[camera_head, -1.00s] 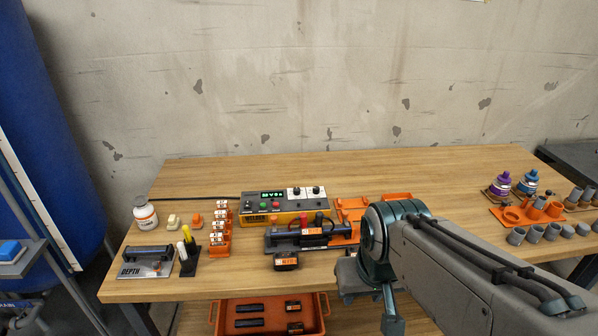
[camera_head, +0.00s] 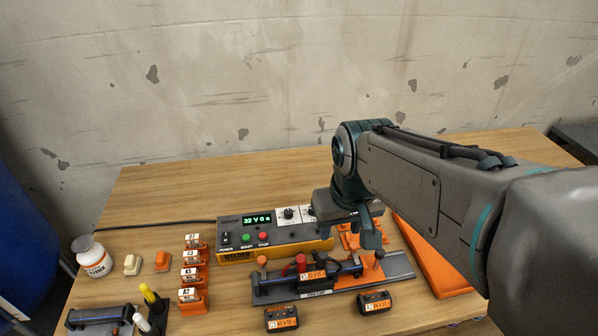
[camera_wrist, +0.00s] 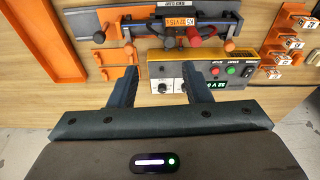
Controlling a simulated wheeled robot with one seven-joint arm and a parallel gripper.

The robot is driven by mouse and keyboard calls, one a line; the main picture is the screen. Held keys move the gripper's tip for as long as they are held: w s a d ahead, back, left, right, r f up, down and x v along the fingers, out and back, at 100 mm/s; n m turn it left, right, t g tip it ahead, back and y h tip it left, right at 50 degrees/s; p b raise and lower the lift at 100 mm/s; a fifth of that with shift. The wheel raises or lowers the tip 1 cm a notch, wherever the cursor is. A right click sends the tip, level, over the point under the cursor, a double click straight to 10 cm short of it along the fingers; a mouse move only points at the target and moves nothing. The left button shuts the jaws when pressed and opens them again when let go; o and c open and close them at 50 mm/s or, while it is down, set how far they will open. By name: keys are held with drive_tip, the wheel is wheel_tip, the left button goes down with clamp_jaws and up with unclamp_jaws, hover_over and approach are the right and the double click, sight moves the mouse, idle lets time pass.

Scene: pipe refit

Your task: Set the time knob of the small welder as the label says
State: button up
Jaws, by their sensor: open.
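The small welder (camera_head: 276,245) is a grey and yellow box on the bench. Its display (camera_head: 258,219) seems to read 32 V 0 s. One black knob (camera_head: 288,213) on a white plate shows; my gripper (camera_head: 365,232) covers the panel to its right. In the wrist view the welder is upside down, and a knob (camera_wrist: 163,87), apparently the time knob, shows between the open, empty fingers of my gripper (camera_wrist: 160,75). The other knob is partly behind the right finger.
The clamp rig (camera_head: 345,283) stands just in front of the welder, with two tagged black blocks (camera_head: 375,301) before it. Orange numbered holders (camera_head: 192,273) stand at left, an orange tray (camera_head: 435,255) at right. Bench behind the welder is clear.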

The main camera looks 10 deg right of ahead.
drive_tip(key=w+f+n+g+b, duration=0.2)
drive_tip(key=w+n+b, duration=0.3)
drive_tip(key=w, duration=1.6)
wheel_tip(320, 180, down, 14)
drive_tip(key=shift+s+a+r+b, duration=0.1)
drive_tip(key=shift+r+b, duration=0.05)
drive_tip(key=shift+b, duration=0.7)
clamp_jaws()
